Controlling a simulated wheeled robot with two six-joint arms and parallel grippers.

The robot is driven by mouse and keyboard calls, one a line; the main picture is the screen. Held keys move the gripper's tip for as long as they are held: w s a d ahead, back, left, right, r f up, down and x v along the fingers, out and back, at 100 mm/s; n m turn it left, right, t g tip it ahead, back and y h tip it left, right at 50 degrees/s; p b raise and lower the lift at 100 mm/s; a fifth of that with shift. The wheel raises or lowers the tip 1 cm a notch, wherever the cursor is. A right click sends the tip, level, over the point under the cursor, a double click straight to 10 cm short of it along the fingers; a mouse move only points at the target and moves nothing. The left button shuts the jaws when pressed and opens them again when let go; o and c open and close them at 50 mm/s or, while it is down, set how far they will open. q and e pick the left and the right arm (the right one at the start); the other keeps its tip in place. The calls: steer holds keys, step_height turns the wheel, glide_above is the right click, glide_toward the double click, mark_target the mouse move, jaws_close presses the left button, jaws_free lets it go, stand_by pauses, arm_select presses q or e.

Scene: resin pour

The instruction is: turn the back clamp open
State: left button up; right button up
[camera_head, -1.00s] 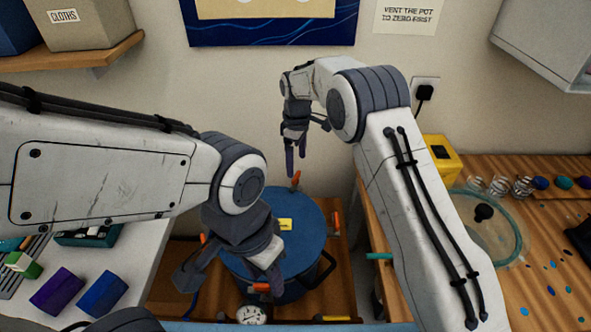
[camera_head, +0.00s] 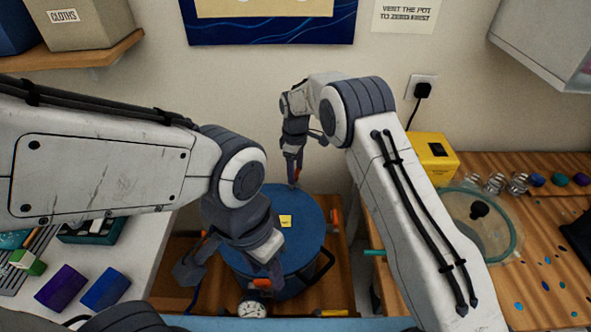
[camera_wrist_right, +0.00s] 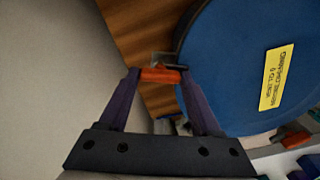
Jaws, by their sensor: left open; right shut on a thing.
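The pot has a round blue lid (camera_head: 300,245) with a yellow label, which also shows in the right wrist view (camera_wrist_right: 225,70). The back clamp has an orange handle (camera_wrist_right: 160,75) at the lid's far edge. My right gripper (camera_head: 294,180) reaches down at that edge. In the right wrist view its fingers (camera_wrist_right: 158,80) are shut on the orange handle, one at each end. In the head view the gripper mostly hides this clamp. My left gripper (camera_head: 232,274) is open over the front left of the pot, close to the front clamp's orange handle (camera_head: 262,283).
Another orange clamp handle (camera_head: 335,217) is at the lid's right. A round gauge (camera_head: 252,309) is at the pot's front. A yellow box (camera_head: 436,158) and a clear round vessel (camera_head: 490,235) stand on the right bench. The wall is close behind the pot.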

steer(key=shift+m, duration=0.3)
steer(key=m, duration=0.3)
steer(key=m+b, duration=0.1)
steer(key=m, duration=0.8)
steer(key=shift+m, duration=2.6)
steer(key=o, duration=1.4)
